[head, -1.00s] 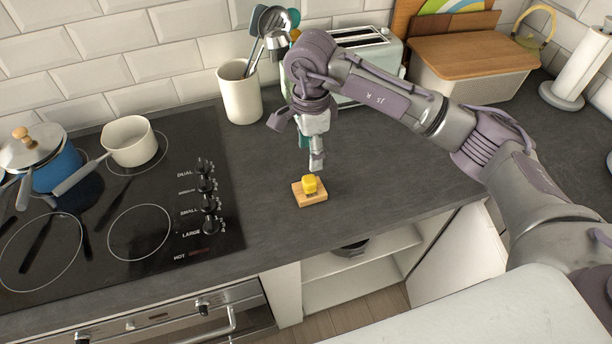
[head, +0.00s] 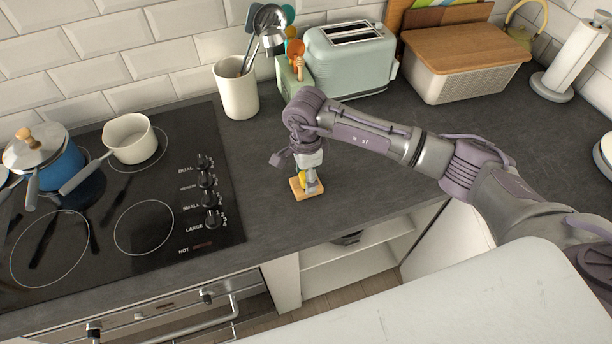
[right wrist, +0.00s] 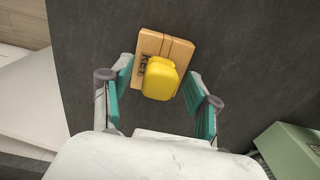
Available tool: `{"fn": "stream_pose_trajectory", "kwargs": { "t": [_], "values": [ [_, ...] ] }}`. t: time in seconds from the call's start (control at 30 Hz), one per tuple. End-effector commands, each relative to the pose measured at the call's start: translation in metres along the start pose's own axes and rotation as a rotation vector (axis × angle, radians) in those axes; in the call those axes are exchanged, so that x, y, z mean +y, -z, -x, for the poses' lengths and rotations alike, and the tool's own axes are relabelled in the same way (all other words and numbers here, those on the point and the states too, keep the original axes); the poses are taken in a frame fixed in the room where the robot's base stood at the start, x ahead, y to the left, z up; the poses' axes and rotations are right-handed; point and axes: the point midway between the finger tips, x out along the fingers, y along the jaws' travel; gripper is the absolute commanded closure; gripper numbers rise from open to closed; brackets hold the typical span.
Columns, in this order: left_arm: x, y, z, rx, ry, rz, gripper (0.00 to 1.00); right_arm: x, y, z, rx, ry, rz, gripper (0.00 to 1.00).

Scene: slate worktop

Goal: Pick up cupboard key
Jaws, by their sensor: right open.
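The cupboard key shows as a yellow head (right wrist: 161,78) on a small wooden block (right wrist: 151,44) with dark lettering. In the head view the block (head: 297,191) lies on the worktop, right of the hob, and only a sliver of the yellow head (head: 302,179) shows beside my gripper. My right gripper (head: 311,184) points down over the block. In the right wrist view my right gripper (right wrist: 158,84) is open, with one teal-padded finger on each side of the yellow head and gaps between. The part of the key below its head is hidden. My left gripper is not in view.
A black hob (head: 140,205) with a cream saucepan (head: 128,139) and a blue pot (head: 52,168) is on the left. Behind stand a utensil crock (head: 237,92), a green toaster (head: 350,65) and a bread bin (head: 465,75). The worktop (head: 255,180) around the block is mostly clear.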

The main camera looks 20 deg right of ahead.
Motion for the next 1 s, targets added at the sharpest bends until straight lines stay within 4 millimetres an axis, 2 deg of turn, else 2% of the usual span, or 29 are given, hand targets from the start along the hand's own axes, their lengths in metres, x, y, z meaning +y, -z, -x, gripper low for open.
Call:
{"fn": "stream_pose_trajectory", "kwargs": {
  "t": [0.03, 0.07, 0.37, 0.77, 1.0],
  "values": [
    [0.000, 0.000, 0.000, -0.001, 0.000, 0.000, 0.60, 0.000, 0.000, 0.000, 0.000, 0.000, 0.000, 0.43],
    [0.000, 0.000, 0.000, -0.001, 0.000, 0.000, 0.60, 0.000, 0.000, 0.000, 0.000, 0.000, 0.000, 0.48],
    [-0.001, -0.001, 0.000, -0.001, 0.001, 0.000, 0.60, 0.000, 0.000, 0.001, 0.000, 0.000, 0.000, 0.98],
    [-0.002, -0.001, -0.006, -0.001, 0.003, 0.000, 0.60, -0.001, 0.000, 0.008, -0.001, 0.002, 0.000, 0.99],
    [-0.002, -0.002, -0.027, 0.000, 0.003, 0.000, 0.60, 0.000, 0.004, 0.041, 0.001, 0.007, 0.000, 0.99]
  ]
}}
